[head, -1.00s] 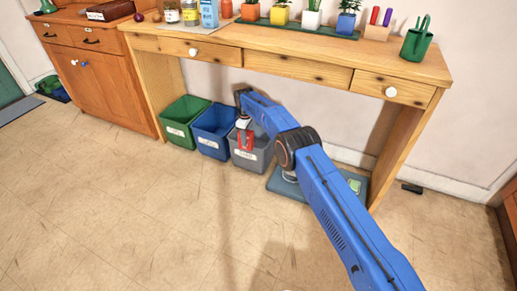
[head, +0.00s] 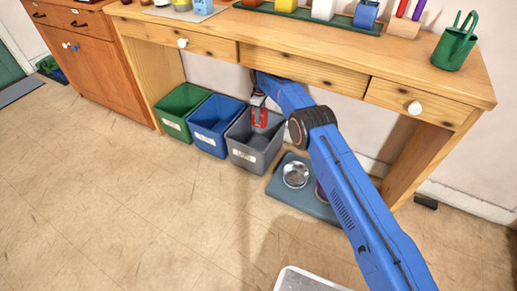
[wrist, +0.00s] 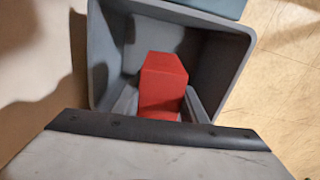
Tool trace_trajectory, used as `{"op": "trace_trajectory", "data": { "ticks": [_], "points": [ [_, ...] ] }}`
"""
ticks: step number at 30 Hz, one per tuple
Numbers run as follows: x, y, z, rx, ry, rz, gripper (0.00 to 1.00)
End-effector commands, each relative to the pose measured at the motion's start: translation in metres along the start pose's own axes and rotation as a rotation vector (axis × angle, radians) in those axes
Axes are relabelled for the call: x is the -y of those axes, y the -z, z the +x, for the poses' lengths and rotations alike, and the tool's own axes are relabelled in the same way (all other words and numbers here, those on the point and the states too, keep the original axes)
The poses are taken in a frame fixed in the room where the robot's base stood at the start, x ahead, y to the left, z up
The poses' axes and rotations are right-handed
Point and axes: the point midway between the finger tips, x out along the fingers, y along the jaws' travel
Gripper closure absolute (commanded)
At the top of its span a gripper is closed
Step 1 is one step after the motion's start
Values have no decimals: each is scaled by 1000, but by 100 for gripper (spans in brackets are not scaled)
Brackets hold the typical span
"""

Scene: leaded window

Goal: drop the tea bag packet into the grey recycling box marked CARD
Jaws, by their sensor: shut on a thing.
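The tea bag packet is red; in the wrist view the packet (wrist: 163,85) sits between my fingers, over the open mouth of the grey box (wrist: 97,55). In the head view the packet (head: 260,118) hangs from my gripper (head: 259,108), at the mouth of the grey box (head: 243,158), toward its back. My gripper is shut on the packet. The box has a white label on its front, too small to read here. The box's floor shows partly behind the packet in the wrist view.
A blue box (head: 209,141) and a green box (head: 172,127) stand left of the grey one. A wooden desk (head: 300,72) overhangs behind. Right of the boxes, a blue-grey mat (head: 317,206) holds a metal bowl (head: 295,174). The floor in front is mostly clear.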

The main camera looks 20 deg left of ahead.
Motion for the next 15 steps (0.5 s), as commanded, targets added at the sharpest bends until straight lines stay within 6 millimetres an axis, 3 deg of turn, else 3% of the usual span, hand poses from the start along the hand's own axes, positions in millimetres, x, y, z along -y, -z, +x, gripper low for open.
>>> {"op": "trace_trajectory", "data": {
  "ticks": [15],
  "points": [
    [0,0,42,1,1,0,83]
  ]
}}
